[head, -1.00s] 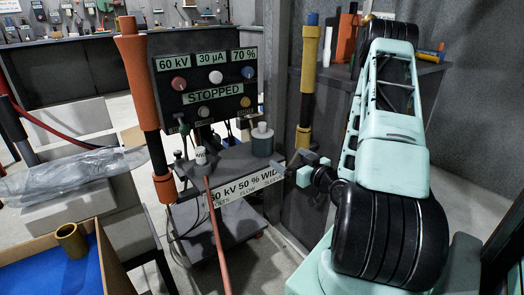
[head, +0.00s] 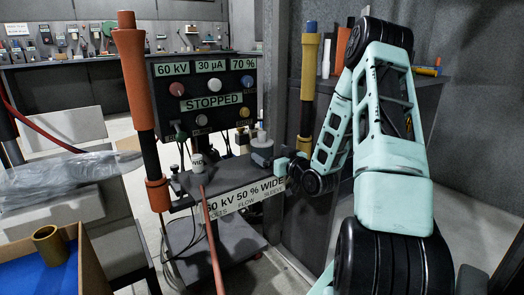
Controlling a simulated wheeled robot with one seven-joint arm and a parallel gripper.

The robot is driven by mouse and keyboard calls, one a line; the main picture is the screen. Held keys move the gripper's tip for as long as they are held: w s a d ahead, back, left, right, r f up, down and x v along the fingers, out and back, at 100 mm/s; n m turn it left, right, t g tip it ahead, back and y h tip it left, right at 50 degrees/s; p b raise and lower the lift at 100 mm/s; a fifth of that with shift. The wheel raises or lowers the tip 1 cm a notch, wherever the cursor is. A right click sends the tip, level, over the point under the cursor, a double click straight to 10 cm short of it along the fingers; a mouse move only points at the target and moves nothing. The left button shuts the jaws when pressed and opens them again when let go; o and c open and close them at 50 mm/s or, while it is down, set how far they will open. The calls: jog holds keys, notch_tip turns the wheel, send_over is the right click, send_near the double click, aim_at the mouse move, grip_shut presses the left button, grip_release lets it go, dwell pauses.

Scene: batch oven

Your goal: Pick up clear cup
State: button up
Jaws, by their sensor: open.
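A grey, slightly see-through cup-like container (head: 262,152) stands near the right end of the grey shelf under the control panel. It is the likeliest clear cup, but its material is hard to tell. My gripper (head: 284,167) is at the right end of this shelf, just right of and in front of the container. Its pale green jaws are open. Nothing shows between them, and I cannot tell whether a jaw touches the container. My wrist hides part of the shelf's right end.
The control panel (head: 205,98) reads STOPPED and stands behind the shelf. An orange-sleeved post (head: 133,75) and a yellow-sleeved post (head: 307,80) flank the shelf.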

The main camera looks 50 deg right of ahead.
jog(key=shift+a+b+x, duration=0.2)
jog(key=shift+b+x, duration=0.6)
jog(key=shift+x, duration=1.95)
jog(key=c, duration=1.1)
